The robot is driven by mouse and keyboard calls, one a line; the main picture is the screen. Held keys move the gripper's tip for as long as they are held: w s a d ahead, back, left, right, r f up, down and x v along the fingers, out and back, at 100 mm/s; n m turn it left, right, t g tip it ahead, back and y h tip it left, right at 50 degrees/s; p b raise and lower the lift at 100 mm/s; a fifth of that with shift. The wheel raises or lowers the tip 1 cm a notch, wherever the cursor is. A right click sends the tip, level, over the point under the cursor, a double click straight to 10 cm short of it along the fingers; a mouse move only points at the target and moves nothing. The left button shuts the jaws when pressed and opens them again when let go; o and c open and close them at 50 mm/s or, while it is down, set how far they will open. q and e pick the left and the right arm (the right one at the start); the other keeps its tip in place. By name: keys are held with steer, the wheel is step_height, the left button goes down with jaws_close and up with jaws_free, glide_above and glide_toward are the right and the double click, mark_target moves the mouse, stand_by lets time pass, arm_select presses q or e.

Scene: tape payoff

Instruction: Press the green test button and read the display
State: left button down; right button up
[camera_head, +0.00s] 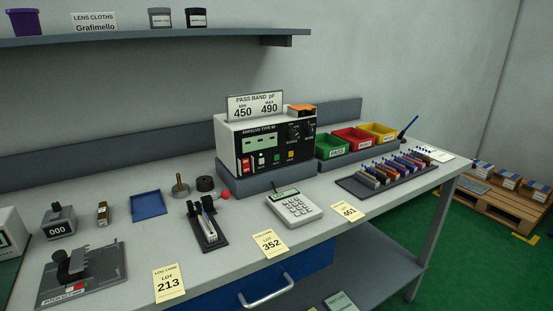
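The test instrument (265,140) is a white box with a black front panel, standing on a grey plinth at the back of the bench. Its green display (260,144) is on the upper panel; it shows a few dark marks too small to read. The green button (276,157) is on the lower panel, right of a white button (261,160) and a red switch (246,166). A yellow button (291,155) is further right. A sign (255,105) on top reads pass band pF, min 450, max 490. Neither of my grippers is in view.
Red, green and yellow bins (354,139) stand right of the instrument. In front lie a calculator (296,209), a black stand (207,228) and lot cards (269,243). A rack of coloured parts (387,176) is at right. Bench room directly before the instrument is narrow.

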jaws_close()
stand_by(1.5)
